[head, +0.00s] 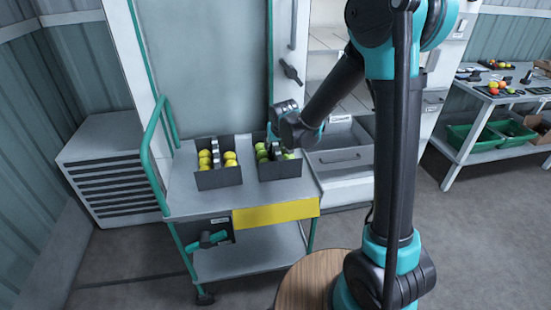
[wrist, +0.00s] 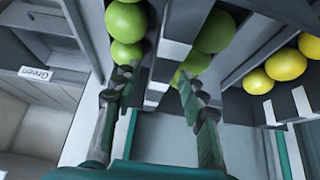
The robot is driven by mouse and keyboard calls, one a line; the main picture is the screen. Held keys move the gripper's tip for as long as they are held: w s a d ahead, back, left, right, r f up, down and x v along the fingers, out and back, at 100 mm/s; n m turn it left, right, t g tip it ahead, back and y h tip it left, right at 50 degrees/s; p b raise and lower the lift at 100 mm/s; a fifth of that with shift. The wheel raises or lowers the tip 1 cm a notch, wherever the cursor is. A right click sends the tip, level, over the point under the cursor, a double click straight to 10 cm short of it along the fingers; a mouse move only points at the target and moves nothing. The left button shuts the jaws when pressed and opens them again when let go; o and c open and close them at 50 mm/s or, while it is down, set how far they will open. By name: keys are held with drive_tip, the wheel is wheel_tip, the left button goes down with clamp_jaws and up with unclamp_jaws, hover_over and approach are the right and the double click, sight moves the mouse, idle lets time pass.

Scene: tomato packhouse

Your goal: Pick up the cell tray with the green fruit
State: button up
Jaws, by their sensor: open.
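The cell tray with the green fruit (head: 280,171) is a dark grey tray with a central upright handle, standing on the trolley at its right side. In the wrist view, green fruit (wrist: 126,20) lies on both sides of the tray's pale central handle (wrist: 171,50). My gripper (head: 272,143) is over this tray and hides part of it and its fruit. In the wrist view, my gripper (wrist: 155,82) is open, with one finger on each side of the handle. I cannot tell whether the fingers touch it.
A tray with yellow fruit (head: 219,179) stands just left on the trolley (head: 185,196), which has a teal rail. An open drawer (head: 341,160) is to the right; a "Green" label (wrist: 35,74) shows in the wrist view. A bench (head: 455,150) with crates stands far right.

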drive_tip(key=shift+x, duration=0.85)
drive_tip(key=shift+c, duration=0.6)
clamp_jaws()
